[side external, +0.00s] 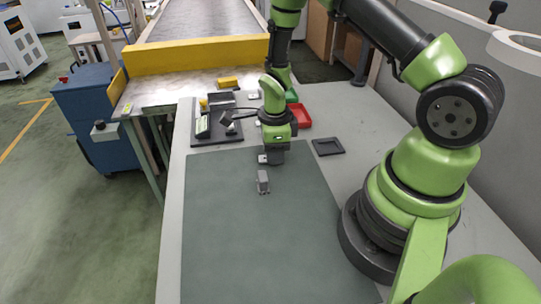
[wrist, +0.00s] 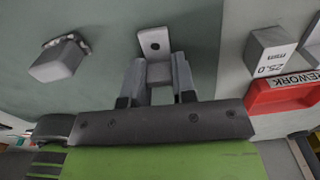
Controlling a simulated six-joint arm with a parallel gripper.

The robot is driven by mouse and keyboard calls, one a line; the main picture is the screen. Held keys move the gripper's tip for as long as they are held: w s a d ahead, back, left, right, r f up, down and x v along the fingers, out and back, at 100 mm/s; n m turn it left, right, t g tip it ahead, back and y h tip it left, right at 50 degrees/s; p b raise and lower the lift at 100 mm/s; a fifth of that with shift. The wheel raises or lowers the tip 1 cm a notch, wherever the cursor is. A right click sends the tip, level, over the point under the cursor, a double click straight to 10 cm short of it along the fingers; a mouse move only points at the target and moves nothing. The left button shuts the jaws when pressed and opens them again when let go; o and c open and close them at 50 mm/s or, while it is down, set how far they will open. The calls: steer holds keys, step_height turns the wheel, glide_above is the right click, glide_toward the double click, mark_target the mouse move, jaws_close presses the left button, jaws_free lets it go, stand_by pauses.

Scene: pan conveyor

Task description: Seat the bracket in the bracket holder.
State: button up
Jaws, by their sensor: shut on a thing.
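My gripper (wrist: 157,82) is shut on a grey L-shaped bracket (wrist: 154,44) in the wrist view. The bracket's flat plate with a round hole points away from the gripper, and its other part is between the fingers. In the side view my gripper (side external: 268,158) points down near the far edge of the green mat; the bracket there is small and mostly hidden by the gripper. I cannot tell for sure which thing is the bracket holder. A dark fixture board (side external: 228,139) with several parts on it lies left of the gripper.
A grey block (side external: 263,187) stands on the mat (side external: 225,240) close to the gripper. A red tray (side external: 304,117) marked REWORK in the wrist view (wrist: 268,99), a block marked 25.0 mm (wrist: 267,45) and an empty black tray (side external: 328,147) lie nearby. The near mat is clear.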

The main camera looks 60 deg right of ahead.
step_height(320, 180, up, 10)
steer(key=f, duration=0.1)
steer(key=n, duration=0.1)
glide_toward(333, 145)
steer(key=shift+s, duration=0.15)
stand_by(0.4)
steer(key=shift+f, duration=2.85)
steer(key=shift+a+f, duration=0.1)
steer(key=shift+f, duration=0.7)
steer(key=o, duration=1)
steer(key=shift+c, duration=0.3)
